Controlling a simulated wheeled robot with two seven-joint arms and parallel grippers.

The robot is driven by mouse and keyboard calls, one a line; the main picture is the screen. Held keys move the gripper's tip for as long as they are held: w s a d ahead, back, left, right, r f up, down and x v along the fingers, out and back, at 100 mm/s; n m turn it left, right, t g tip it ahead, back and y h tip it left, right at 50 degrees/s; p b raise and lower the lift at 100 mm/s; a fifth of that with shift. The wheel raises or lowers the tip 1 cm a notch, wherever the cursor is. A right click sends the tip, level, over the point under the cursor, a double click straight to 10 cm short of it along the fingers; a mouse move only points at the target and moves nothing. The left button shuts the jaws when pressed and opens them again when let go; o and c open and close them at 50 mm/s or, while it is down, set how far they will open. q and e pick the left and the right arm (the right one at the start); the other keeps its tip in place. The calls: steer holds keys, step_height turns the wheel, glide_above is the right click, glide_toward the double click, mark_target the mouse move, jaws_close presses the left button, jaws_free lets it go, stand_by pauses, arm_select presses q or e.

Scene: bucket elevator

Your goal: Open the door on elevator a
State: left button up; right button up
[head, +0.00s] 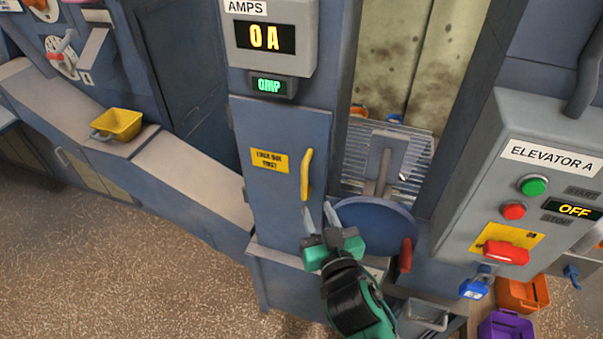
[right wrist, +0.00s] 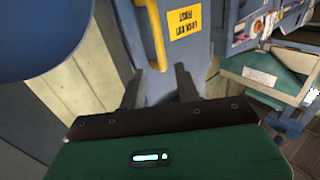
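The blue-grey door (head: 280,130) is shut. It carries a yellow vertical handle (head: 307,175) and a yellow lock-out label (head: 269,160). My right gripper (head: 317,209) is open and empty, just below the handle's lower end. In the right wrist view the handle (right wrist: 153,32) lies beyond the gap between the open fingers (right wrist: 160,84), not between them. The elevator A control box (head: 478,180) at the right shows OFF, with a red switch handle (head: 506,252) and a blue padlock (head: 477,287) below it. My left gripper is not in view.
A blue round disc (head: 375,226) and a red lever (head: 405,255) are close to the right of my gripper. An amps display (head: 266,37) reading 0 A is above the door. A yellow bucket (head: 118,124) sits on the sloped casing at left. Orange (head: 522,292) and purple (head: 505,326) bins stand lower right.

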mark_target(305, 181)
steer(key=p+x, duration=0.2)
steer(key=x, duration=0.7)
steer(key=shift+w+p, duration=0.25)
steer(key=shift+p, duration=0.15)
steer(key=shift+x, duration=0.8)
steer(key=shift+f, duration=0.1)
jaws_close()
